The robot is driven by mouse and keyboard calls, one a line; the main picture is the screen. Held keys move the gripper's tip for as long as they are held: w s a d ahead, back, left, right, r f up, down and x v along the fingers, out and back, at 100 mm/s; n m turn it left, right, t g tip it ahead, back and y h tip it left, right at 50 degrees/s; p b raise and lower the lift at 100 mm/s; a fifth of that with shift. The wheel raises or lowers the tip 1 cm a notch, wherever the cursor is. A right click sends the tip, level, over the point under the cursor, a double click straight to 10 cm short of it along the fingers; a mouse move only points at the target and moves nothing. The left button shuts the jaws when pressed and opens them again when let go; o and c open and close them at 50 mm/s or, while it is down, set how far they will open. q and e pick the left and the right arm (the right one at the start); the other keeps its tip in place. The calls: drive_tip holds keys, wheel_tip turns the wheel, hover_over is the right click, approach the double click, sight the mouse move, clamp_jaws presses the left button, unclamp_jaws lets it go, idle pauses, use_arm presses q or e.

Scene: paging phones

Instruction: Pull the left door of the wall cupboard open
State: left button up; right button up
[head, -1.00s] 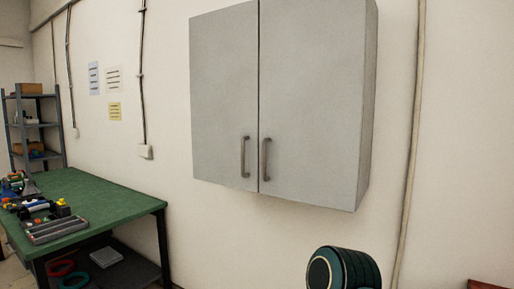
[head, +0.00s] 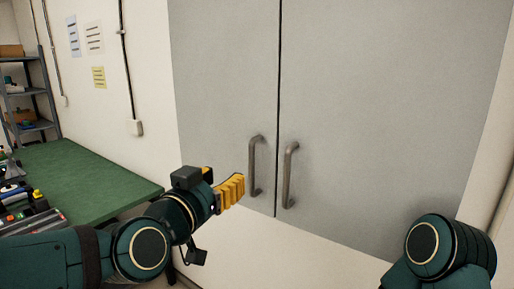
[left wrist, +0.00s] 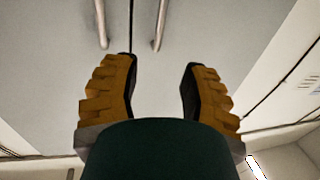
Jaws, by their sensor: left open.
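The grey wall cupboard has two closed doors. Its left door (head: 222,95) carries a vertical bar handle (head: 252,168) near its inner edge. The right door (head: 390,110) has a matching handle (head: 288,177) just across the seam. My left gripper (head: 238,188) has yellow ribbed fingers and is just left of and a little below the left handle, apart from it. In the left wrist view, its two fingers (left wrist: 158,72) are spread with nothing between them. The left handle (left wrist: 101,22) and right handle (left wrist: 160,22) show beyond the fingertips. My right gripper is out of view.
A green-topped workbench (head: 95,180) with tools stands at the left. A grey shelf (head: 28,100) is behind it. Papers (head: 94,37), conduits and a switch box (head: 136,127) are on the wall. My right arm (head: 440,250) shows at the lower right.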

sight(250, 154)
use_arm(q)
drive_tip(key=x, duration=1.3)
drive_tip(key=shift+w+d+r+b, duration=0.1)
drive_tip(key=shift+w+r+b, duration=0.1)
drive_tip(key=shift+r+b, duration=0.15)
clamp_jaws()
